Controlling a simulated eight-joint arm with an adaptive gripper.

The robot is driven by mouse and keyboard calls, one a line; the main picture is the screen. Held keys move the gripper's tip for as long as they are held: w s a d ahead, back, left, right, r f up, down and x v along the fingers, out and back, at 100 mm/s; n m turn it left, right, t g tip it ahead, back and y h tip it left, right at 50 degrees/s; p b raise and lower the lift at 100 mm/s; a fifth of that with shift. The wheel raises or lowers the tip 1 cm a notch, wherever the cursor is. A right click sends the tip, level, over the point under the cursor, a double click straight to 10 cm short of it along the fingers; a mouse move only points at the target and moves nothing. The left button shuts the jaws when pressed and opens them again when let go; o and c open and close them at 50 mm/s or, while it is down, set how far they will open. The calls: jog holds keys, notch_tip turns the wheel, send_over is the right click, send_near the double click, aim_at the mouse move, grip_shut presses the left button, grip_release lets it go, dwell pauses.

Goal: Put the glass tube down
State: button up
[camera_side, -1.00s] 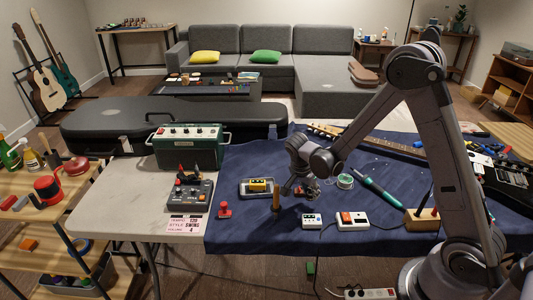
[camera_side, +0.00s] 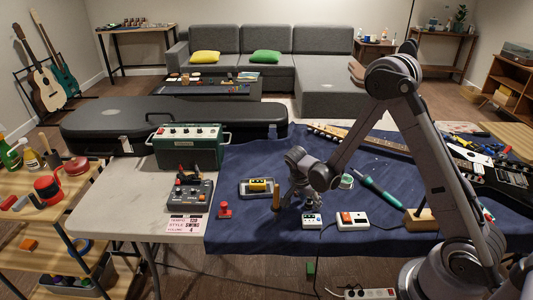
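My gripper (camera_side: 303,201) is low over the blue cloth (camera_side: 240,232), pointing down, just behind a small white box with knobs (camera_side: 312,221). Its fingers are small and dark here, and I cannot tell whether they are open or shut, or touch the cloth. I cannot make out a clear glass tube for certain. An upright amber-brown cylinder (camera_side: 276,198) stands just left of my gripper, apart from its fingers as far as I can see.
A tray with a yellow item (camera_side: 258,185) lies to the left, near a red knobbed piece (camera_side: 225,210). A white box with an orange switch (camera_side: 353,220), a green-handled tool (camera_side: 380,191) and a wooden block (camera_side: 420,219) are to the right. Bare cloth lies in front.

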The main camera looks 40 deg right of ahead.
jog(key=shift+r, duration=0.15)
jog(key=v, duration=1.1)
jog(key=s+a+r+n+t+y, duration=0.2)
jog(key=s+a+r+n+t, duration=0.1)
jog(key=n, duration=0.6)
jog(key=s+a+r+n+t+y, duration=0.2)
jog(key=s+a+r+n+t, duration=0.2)
jog(key=s+r+n, duration=0.4)
jog(key=shift+s+a+r+n, duration=0.3)
jog(key=shift+a+r+n, duration=0.25)
jog(key=shift+a, duration=0.25)
